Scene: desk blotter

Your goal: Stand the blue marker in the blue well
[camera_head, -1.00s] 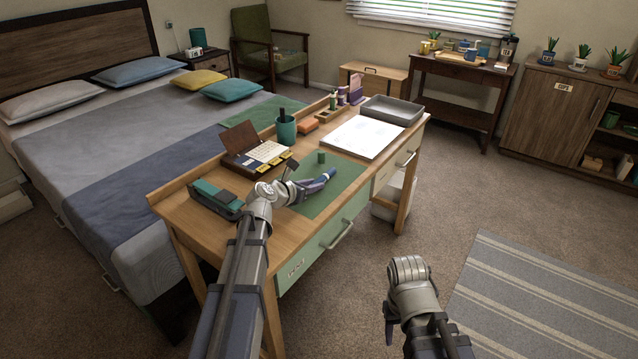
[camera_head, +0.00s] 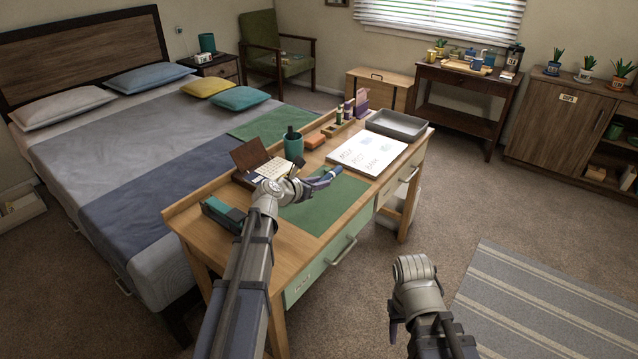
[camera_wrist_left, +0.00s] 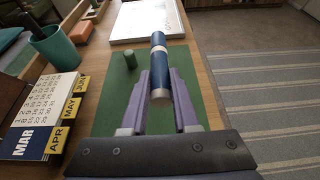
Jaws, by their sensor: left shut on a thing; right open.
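My left gripper (camera_head: 330,176) is over the green blotter (camera_head: 318,205) on the desk. In the left wrist view the left gripper (camera_wrist_left: 160,100) is shut on the blue marker (camera_wrist_left: 159,62), a dark blue barrel with a pale band and a grey near end. The marker points away from the wrist, between the purple fingers. I cannot make out the blue well; a small wooden holder (camera_head: 340,127) with upright items is at the desk's back. My right gripper (camera_head: 396,333) is open, away from the desk.
A teal cup (camera_head: 293,148) and a flip calendar (camera_wrist_left: 38,112) stand left of the blotter. A white pad (camera_head: 368,153) and a grey tray (camera_head: 398,124) lie towards the far right. A dark green desk item (camera_head: 222,214) is near the left end.

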